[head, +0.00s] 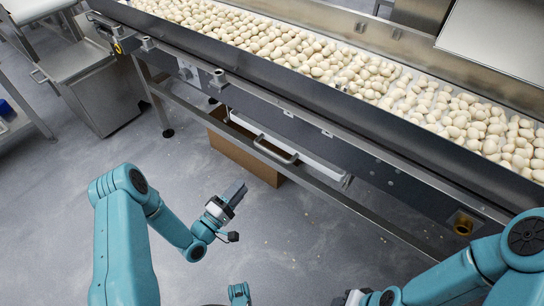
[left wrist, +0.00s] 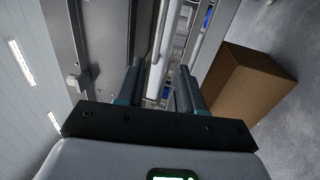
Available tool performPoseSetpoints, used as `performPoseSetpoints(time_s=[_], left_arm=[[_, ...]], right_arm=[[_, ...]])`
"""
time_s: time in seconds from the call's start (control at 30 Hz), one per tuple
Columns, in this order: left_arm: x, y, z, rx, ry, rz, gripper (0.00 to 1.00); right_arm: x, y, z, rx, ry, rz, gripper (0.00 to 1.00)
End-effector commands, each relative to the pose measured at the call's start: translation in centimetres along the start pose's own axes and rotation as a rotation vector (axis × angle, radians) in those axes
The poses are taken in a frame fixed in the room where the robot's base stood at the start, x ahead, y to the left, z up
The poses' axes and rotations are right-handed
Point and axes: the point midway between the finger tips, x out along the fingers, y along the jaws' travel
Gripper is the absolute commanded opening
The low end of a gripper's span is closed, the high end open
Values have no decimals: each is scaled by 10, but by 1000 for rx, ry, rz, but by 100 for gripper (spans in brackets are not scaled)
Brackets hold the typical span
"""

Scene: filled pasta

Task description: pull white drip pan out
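The white drip pan (head: 318,166) sits under the conveyor, with its long white edge facing me. A metal bar handle (head: 274,151) shows at its front. My left gripper (head: 237,192) is open and empty, in front of and below the pan, apart from the handle. In the left wrist view the two dark fingers (left wrist: 160,85) stand apart, and a long white strip (left wrist: 157,55), probably the pan, shows beyond them. My right gripper (head: 350,298) shows only in part at the bottom edge; its fingers cannot be made out.
A cardboard box (head: 238,155) stands on the floor beneath the pan; it also shows in the left wrist view (left wrist: 240,85). The conveyor (head: 290,95) carries many pale pasta pieces. A steel lower rail (head: 330,190) runs along its front. A steel cabinet (head: 105,95) stands left. The near floor is clear.

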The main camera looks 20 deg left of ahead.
Motion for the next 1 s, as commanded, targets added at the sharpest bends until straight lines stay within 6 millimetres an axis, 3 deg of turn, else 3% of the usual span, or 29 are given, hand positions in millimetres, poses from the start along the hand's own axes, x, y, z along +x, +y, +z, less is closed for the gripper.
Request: performPoseSetpoints(time_s=[0.17, 0.6, 0.8, 1.0], left_arm=[[30, 0, 2, 4, -6, 6, 37], [133, -1, 5, 2, -3, 6, 37], [157, 0, 4, 1, -1, 4, 37], [164, 1, 4, 0, -1, 2, 37]], right_arm=[[6, 3, -2, 4, 4, 0, 43], [26, 14, -7, 19, 19, 2, 43], [32, 16, -11, 18, 31, 2, 43], [32, 16, -12, 17, 35, 2, 43]])
